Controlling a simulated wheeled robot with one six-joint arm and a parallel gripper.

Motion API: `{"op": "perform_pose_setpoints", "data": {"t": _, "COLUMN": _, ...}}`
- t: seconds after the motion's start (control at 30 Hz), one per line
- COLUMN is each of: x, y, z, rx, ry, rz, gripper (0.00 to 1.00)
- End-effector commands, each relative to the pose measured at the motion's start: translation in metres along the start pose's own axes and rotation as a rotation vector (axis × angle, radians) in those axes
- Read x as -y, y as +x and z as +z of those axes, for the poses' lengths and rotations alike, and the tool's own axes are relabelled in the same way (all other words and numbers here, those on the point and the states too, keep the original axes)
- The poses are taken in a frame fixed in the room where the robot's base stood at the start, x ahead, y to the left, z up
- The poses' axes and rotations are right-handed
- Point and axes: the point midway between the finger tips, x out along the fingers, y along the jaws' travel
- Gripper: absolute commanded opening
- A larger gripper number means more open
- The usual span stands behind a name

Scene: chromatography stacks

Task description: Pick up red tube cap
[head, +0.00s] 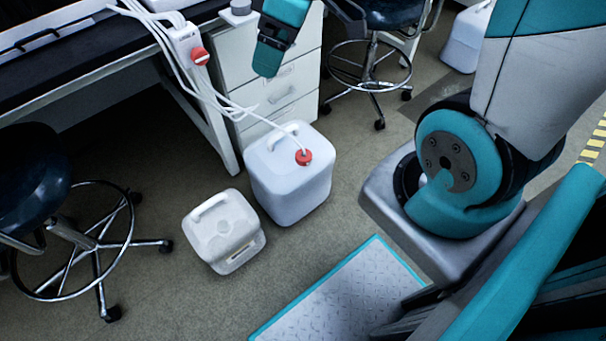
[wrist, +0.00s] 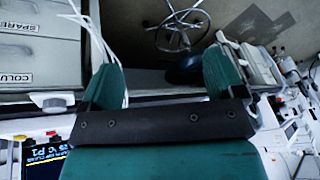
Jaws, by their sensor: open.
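One red cap (head: 303,157) sits on top of the large white jug (head: 290,185), with a white tube running into it. Another red cap (head: 200,56) is higher up, at the bench edge beside the bundle of white tubes (head: 170,35). My gripper (head: 268,60) is at the top of the head view, in front of the white drawers and right of the upper cap. The wrist view shows the two teal fingers (wrist: 160,78) spread wide with nothing between them. I cannot make out either red cap in the wrist view.
A smaller white canister (head: 223,232) stands on the floor left of the jug. Wheeled stools (head: 70,240) and (head: 370,65) stand left and behind. The white drawer unit (head: 285,85) is behind the jug.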

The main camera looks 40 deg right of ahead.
Motion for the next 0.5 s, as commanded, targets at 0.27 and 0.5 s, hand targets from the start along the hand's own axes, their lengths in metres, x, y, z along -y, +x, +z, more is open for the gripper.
{"op": "perform_pose_setpoints", "data": {"t": 0.27, "x": -0.132, "y": 0.148, "z": 0.09, "rx": -0.032, "ry": -0.06, "rz": 0.073, "gripper": 0.88}}
{"op": "perform_pose_setpoints", "data": {"t": 0.5, "x": -0.199, "y": 0.215, "z": 0.153, "rx": -0.041, "ry": -0.113, "rz": 0.127, "gripper": 0.88}}
